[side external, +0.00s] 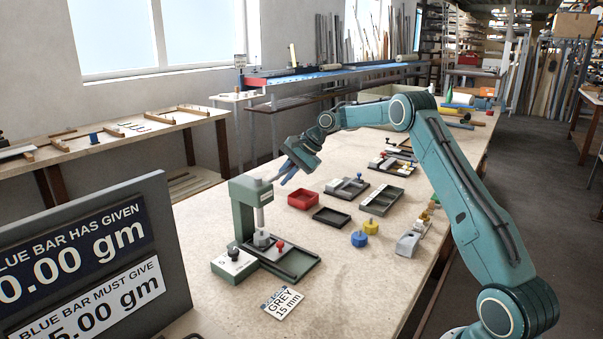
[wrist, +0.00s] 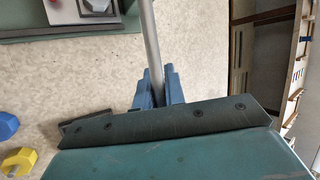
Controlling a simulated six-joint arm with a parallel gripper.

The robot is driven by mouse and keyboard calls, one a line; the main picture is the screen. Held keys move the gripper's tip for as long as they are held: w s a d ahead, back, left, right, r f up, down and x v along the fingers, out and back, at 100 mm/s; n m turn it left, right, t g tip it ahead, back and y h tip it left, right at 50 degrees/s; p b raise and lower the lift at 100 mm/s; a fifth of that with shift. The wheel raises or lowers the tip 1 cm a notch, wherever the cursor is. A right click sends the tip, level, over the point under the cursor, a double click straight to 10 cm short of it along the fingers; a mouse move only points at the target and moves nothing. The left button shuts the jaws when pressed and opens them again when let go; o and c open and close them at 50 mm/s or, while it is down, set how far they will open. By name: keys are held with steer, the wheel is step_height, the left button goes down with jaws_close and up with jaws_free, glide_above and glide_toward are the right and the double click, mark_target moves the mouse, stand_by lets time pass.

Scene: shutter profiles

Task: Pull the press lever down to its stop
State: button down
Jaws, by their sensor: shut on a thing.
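The press (side external: 246,205) is a green column with a grey ram above a base plate (side external: 290,262). Its lever is a grey metal rod (wrist: 149,35) that runs down from the top of the wrist view into my gripper. My gripper (side external: 287,169) is at the head of the press, on its right side in the side view. Its blue fingers (wrist: 157,85) are shut on the lever, one on each side of the rod. The lever's gripped end is hidden by the fingers and the dark plate of my wrist. In the side view the lever is small and mostly hidden.
A red tray (side external: 303,200), a dark tray (side external: 332,217) and blue (side external: 359,239) and yellow (side external: 371,227) knobs lie to the right of the press. A sign board (side external: 95,262) stands at left.

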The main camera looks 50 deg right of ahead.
steer(key=shift+s+a+f+m+y, duration=0.1)
steer(key=shift+a+f+y, duration=0.4)
steer(key=shift+f, duration=0.65)
steer(key=shift+w+a+f+m+y, duration=0.1)
steer(key=shift+a+f+y, duration=0.35)
steer(key=shift+f, duration=0.7)
steer(key=shift+s+a+f+m+y, duration=0.1)
steer(key=shift+a+f+y, duration=0.4)
steer(key=shift+f, duration=0.65)
steer(key=c, duration=1.5)
jaws_free()
steer(key=shift+d+r, duration=0.1)
steer(key=shift+r, duration=0.2)
steer(key=shift+d, duration=0.1)
